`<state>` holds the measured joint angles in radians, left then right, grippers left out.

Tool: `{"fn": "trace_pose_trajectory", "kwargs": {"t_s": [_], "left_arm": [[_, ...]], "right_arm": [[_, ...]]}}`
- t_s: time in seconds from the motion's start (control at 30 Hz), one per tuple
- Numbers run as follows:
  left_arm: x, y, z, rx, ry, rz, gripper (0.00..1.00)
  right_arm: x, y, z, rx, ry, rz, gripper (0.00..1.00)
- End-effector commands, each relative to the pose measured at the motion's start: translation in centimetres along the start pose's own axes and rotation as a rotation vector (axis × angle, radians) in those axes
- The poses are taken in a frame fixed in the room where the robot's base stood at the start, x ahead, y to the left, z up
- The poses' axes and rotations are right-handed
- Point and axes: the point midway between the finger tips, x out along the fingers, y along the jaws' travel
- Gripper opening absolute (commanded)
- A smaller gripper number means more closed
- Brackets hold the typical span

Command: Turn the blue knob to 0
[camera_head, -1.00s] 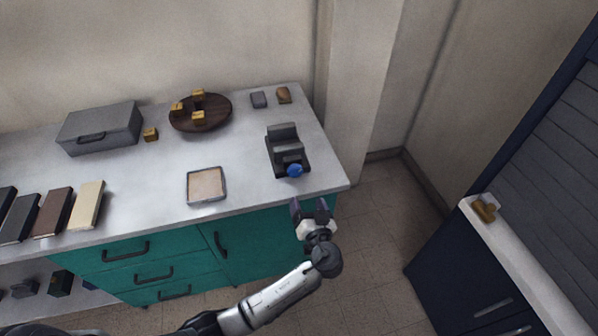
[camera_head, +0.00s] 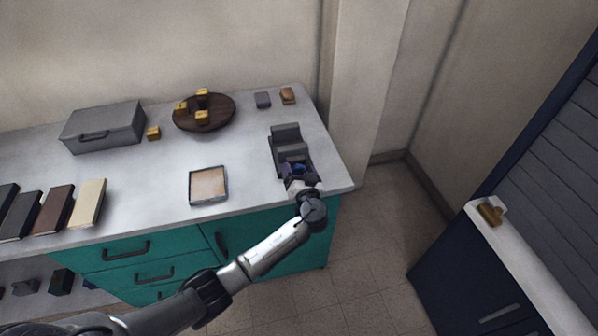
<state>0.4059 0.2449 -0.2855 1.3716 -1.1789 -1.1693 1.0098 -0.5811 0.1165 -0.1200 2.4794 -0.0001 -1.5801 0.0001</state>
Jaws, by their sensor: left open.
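The blue knob (camera_head: 299,168) sits on the front of a dark grey device (camera_head: 286,136) near the right end of the counter. Only part of the knob shows, between the fingers of my left gripper (camera_head: 299,172). The gripper is open, with one finger on each side of the knob. I cannot tell whether the fingers touch it. The knob's marks and its setting are too small or hidden to read. My right gripper is out of view.
The device stands on a pale counter (camera_head: 150,188) with teal drawers. A shallow tray (camera_head: 208,185) lies left of it. A round dark wooden board (camera_head: 222,117) with yellow cubes and a grey case (camera_head: 103,127) stand farther back. Floor is free right of the counter.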

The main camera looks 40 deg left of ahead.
Motion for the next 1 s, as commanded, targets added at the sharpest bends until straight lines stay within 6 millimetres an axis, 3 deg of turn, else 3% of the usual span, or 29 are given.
{"fn": "trace_pose_trajectory", "kwargs": {"t_s": [0.27, 0.8, 1.0], "left_arm": [[0.12, -0.01, -0.01, 0.000, 0.000, 0.000, 0.76], [0.08, 0.00, -0.01, 0.001, 0.000, 0.000, 0.27], [0.04, 0.11, 0.21, -0.019, 0.000, 0.000, 0.27]], "right_arm": [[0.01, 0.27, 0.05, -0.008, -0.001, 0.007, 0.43], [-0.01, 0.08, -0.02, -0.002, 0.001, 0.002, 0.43], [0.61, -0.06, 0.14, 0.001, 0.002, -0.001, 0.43]]}}
